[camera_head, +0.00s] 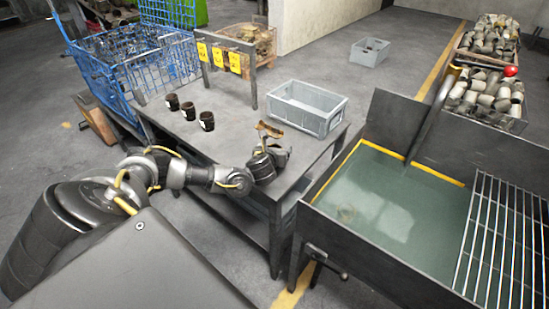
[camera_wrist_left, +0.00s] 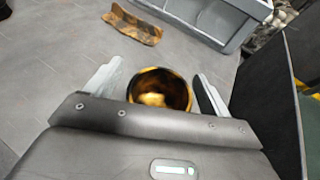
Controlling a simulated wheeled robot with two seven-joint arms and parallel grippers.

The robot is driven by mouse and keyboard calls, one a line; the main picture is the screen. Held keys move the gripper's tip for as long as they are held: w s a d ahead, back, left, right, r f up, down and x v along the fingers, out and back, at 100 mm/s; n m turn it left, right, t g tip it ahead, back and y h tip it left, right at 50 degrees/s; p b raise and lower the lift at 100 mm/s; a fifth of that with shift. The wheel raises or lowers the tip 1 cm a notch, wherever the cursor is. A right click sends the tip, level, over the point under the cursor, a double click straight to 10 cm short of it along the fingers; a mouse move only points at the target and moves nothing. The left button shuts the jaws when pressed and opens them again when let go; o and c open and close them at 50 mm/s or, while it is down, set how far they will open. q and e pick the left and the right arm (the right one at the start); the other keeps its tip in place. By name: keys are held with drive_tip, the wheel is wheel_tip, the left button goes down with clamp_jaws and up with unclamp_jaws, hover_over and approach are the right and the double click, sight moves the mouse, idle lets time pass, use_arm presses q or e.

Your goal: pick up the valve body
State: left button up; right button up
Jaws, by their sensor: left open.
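A round, hollow, bronze-coloured part with a dark rim, apparently the valve body (camera_wrist_left: 160,90), sits between the two fingers of my left gripper (camera_wrist_left: 156,88) in the wrist view. The fingers are apart on either side of it, with a gap visible at the left. Its lower part is hidden behind the gripper's body. In the head view my left gripper (camera_head: 276,153) is low over the table's right part, and it mostly hides this part there. My right gripper is not in view.
A curved brown piece (camera_head: 270,130) lies just beyond the gripper on the table (camera_head: 225,140). A grey crate (camera_head: 306,107) stands behind it. Several dark cups (camera_head: 188,111) stand to the left. A tank of greenish liquid (camera_head: 395,205) is at the right.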

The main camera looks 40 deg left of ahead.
use_arm(q)
drive_tip(key=shift+w, duration=0.1)
drive_tip(key=c, duration=1.3)
drive_tip(key=shift+r, duration=0.1)
drive_tip(key=shift+c, duration=0.2)
drive_tip(key=shift+r+p, duration=0.4)
drive_tip(key=shift+p, duration=0.15)
drive_tip(key=r+p, duration=0.2)
drive_tip(key=p, duration=0.1)
drive_tip(key=r+p, duration=0.1)
drive_tip(key=r, duration=0.1)
drive_tip(key=shift+d, duration=0.25)
drive_tip(key=s+d+r+p, duration=0.8)
drive_tip(key=d+p, duration=0.2)
drive_tip(key=p, duration=0.4)
drive_tip(key=shift+s+d, duration=0.2)
drive_tip(key=shift+d, duration=0.1)
